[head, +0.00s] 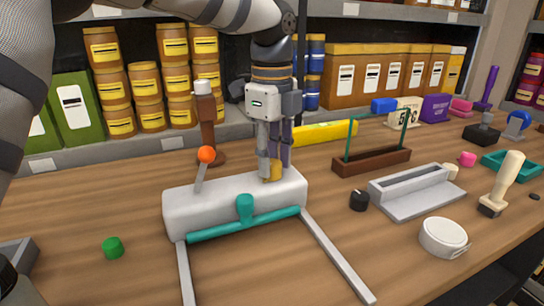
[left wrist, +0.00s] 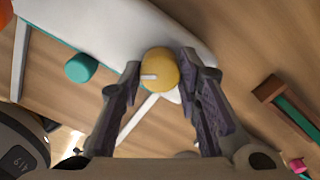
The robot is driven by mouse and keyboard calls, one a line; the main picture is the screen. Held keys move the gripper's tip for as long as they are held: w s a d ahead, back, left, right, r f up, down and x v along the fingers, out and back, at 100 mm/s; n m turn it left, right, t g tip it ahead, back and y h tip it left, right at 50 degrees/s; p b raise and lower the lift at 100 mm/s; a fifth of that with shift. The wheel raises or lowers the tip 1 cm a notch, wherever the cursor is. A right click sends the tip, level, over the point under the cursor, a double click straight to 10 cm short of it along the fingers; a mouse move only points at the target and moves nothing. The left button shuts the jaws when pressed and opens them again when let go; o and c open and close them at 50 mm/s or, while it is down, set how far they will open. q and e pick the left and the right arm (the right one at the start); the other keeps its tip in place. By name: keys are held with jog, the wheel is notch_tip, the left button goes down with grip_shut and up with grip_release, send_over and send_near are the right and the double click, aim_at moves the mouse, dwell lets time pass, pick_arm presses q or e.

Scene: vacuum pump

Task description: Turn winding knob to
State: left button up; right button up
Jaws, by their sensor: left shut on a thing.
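The vacuum pump is a white rounded block (head: 220,206) on the wooden table, with a teal bar along its front and an orange-tipped lever (head: 207,155) on top. A yellow winding knob (head: 273,172) sits on its top right part. My left gripper (head: 270,172) points straight down over the knob. In the left wrist view the round yellow knob (left wrist: 159,68), with a pale mark on its left side, lies between the fingertips of the left gripper (left wrist: 159,72), which are closed on its sides. My right gripper is not in view.
A green cap (head: 113,247) lies front left. To the right are a black knob (head: 359,201), a grey tray (head: 420,193), a white round container (head: 443,237) and a brown rack (head: 371,163). Shelves with jars and boxes stand behind. Front table is mostly clear.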

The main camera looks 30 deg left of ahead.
aim_at(272, 163)
pick_arm(q)
jog(key=m, duration=1.2)
jog(key=shift+m, duration=0.3)
dwell(0.5)
jog(key=o, duration=1.1)
jog(key=shift+o, duration=0.2)
notch_tip(272, 163, up, 12)
